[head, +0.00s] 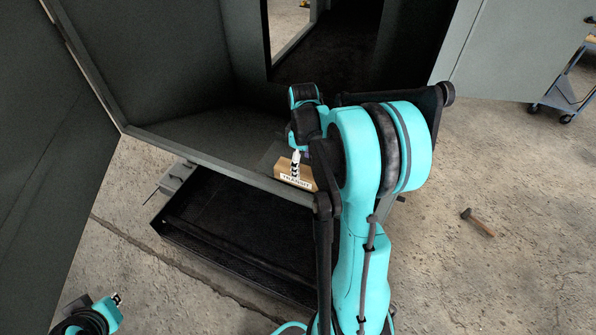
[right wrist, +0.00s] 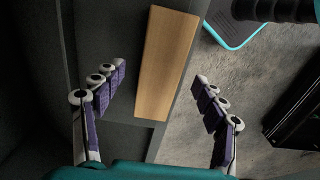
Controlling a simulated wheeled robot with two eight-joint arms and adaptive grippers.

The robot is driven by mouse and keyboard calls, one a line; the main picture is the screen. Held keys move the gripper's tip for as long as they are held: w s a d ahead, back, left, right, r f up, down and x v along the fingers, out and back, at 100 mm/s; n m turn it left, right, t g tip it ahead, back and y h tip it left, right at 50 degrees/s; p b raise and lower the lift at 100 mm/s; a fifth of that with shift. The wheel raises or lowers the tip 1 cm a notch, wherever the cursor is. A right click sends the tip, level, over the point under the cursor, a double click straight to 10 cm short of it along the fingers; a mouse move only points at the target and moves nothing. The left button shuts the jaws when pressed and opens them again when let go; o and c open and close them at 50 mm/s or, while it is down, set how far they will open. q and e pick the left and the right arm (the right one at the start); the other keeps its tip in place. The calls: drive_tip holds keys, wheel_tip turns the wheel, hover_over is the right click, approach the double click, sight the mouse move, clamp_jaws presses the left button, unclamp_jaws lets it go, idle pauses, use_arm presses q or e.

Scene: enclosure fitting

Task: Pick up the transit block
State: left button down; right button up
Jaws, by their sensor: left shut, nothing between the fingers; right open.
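The transit block (head: 294,173) is a light wooden block with a white printed label, sitting on the front edge of the grey enclosure floor. In the right wrist view the block (right wrist: 166,72) lies lengthwise between my spread fingers. My right gripper (right wrist: 160,77) is open, with one purple-padded finger to each side of the block and a gap on both sides. In the head view my right gripper (head: 296,162) is right at the block, and my arm hides the block's right part. My left gripper (head: 115,299) is shut and empty, low at the left, away from the block.
The grey enclosure (head: 180,85) stands open, with a door panel (head: 510,50) at the right. A dark, low plinth (head: 235,235) lies below its front edge. A hammer (head: 478,222) lies on the concrete floor, and a blue cart (head: 562,95) stands far right.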

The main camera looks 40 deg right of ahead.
drive_tip(key=f, duration=0.3)
drive_tip(key=w+f, duration=0.1)
drive_tip(key=f, duration=0.1)
drive_tip(key=shift+w+a+f, duration=0.1)
drive_tip(key=shift+a, duration=0.15)
drive_tip(key=shift+s, duration=0.3)
drive_tip(key=c, duration=1.5)
drive_tip(key=shift+w, duration=0.1)
